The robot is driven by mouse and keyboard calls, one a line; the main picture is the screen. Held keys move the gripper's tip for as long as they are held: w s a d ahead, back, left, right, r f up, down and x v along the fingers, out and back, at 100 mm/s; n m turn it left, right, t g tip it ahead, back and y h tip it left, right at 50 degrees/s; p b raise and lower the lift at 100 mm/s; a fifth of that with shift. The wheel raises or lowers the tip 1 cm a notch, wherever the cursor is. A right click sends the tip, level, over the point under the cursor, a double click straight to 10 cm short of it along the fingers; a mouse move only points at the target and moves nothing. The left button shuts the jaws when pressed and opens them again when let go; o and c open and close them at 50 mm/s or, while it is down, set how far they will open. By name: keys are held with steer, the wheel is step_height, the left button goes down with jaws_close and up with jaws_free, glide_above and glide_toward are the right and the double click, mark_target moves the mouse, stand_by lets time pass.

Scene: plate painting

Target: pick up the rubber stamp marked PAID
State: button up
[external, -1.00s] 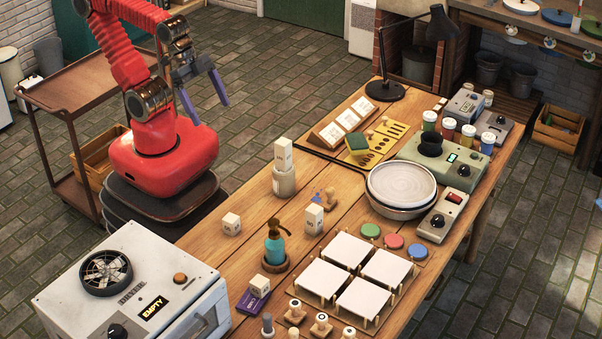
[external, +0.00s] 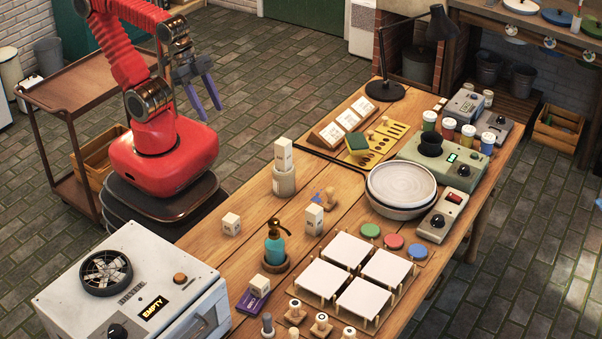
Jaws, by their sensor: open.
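No lettering reading PAID is legible. A small wooden-handled piece that looks like a rubber stamp (external: 327,197) lies on the table behind a white block; its marking is unreadable. Several small round wooden pieces with dark marks, such as the marked wooden piece (external: 321,325), stand at the table's front edge. I cannot tell whether any of these is the PAID stamp. My gripper (external: 211,113) is open and empty, pointing down, left of the table and well apart from everything on it.
White blocks stand on the table, one white block (external: 231,223) at left and one tall white block (external: 314,218) near the middle. A teal pump bottle (external: 275,247), a round dish (external: 401,186), white tiles (external: 348,249) and a grey oven (external: 135,285) surround the work area.

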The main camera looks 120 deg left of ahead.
step_height(320, 180, up, 5)
steer(key=w+a+f+m+g+y, duration=0.1)
steer(key=w+a+m+y, duration=0.65)
steer(key=w+m, duration=0.6)
steer(key=w+d+m+t+y, duration=0.3)
steer(key=w+d+m+y, duration=0.1)
steer(key=w+m, duration=1)
step_height(320, 180, down, 26)
steer(key=shift+s+r+m, duration=0.2)
steer(key=shift+s+m, duration=0.15)
steer(key=shift+s, duration=0.05)
steer(key=shift+a+h, duration=0.1)
steer(key=shift+h, duration=0.15)
